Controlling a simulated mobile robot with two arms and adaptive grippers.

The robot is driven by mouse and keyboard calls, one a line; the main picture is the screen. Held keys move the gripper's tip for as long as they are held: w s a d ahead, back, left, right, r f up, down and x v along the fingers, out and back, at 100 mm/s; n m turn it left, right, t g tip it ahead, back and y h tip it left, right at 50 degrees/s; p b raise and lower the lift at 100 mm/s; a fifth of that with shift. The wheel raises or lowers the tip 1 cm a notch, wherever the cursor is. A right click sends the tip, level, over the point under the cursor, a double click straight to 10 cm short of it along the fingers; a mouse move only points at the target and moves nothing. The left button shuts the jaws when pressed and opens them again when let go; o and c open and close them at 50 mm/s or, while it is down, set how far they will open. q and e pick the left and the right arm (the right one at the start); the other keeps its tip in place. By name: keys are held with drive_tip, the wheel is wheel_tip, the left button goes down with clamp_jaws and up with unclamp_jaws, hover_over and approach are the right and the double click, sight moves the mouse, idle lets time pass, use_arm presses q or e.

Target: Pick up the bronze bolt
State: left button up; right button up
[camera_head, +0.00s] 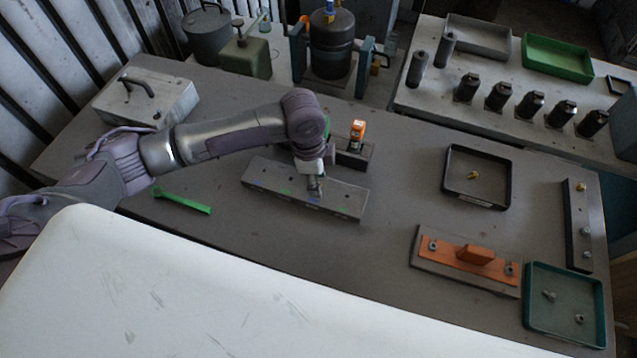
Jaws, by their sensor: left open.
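A small gold-bronze bolt-like piece (473,175) lies in the square black tray (447,179) on the right half of the table. Another small yellowish piece (581,187) sits at the far end of a dark bar (570,225) near the right edge. Both are too small to tell which is the bronze bolt. My left gripper (316,190) points down over a long grey block (270,180) with small coloured marks on top. It is open. Whether anything sits between or under its fingers is too small to tell. My right gripper is not in view.
An orange-topped tool (358,130) stands behind the left gripper. A green handled tool (183,200) lies at left, near a grey case (147,104). An orange plate (462,264) and a teal tray (529,310) are at front right. Table between block and black tray is clear.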

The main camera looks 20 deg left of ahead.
use_arm(q)
drive_tip(key=shift+f, duration=0.15)
drive_tip(key=shift+c, duration=0.4)
clamp_jaws()
drive_tip(key=shift+r+b, duration=0.3)
drive_tip(key=shift+r, duration=0.05)
drive_tip(key=r, duration=0.1)
drive_tip(key=r+b, duration=0.1)
drive_tip(key=r, duration=0.2)
drive_tip(key=shift+s+d+r, duration=0.1)
drive_tip(key=shift+s+d, duration=0.15)
drive_tip(key=shift+d, duration=0.1)
drive_tip(key=s+d+r+b, duration=0.2)
drive_tip(key=s+d+r, duration=0.4)
drive_tip(key=s+d, duration=0.1)
drive_tip(key=shift+s+r, duration=0.35)
drive_tip(key=shift+s, duration=0.2)
